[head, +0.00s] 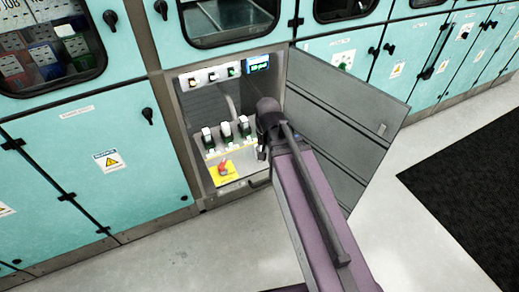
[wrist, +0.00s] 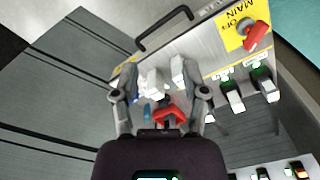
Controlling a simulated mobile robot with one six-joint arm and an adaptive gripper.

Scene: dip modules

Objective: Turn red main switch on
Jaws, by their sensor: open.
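The red main switch (head: 223,170) is a red rotary handle on a yellow plate (head: 227,179), low in the open cabinet compartment. In the wrist view the red switch (wrist: 257,37) is at the upper right, on its yellow plate marked MAIN and OFF. My gripper (head: 262,150) is to the right of the switch in the head view, by the opening's right side. In the wrist view my gripper (wrist: 157,78) has its fingers spread, apart from the switch. A small red piece shows between the fingers; I cannot tell what it is.
Several breakers with white-and-green parts (head: 226,131) stand above the switch. A small blue display (head: 258,63) is at the top. The grey cabinet door (head: 345,115) stands open on the right, close to my arm.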

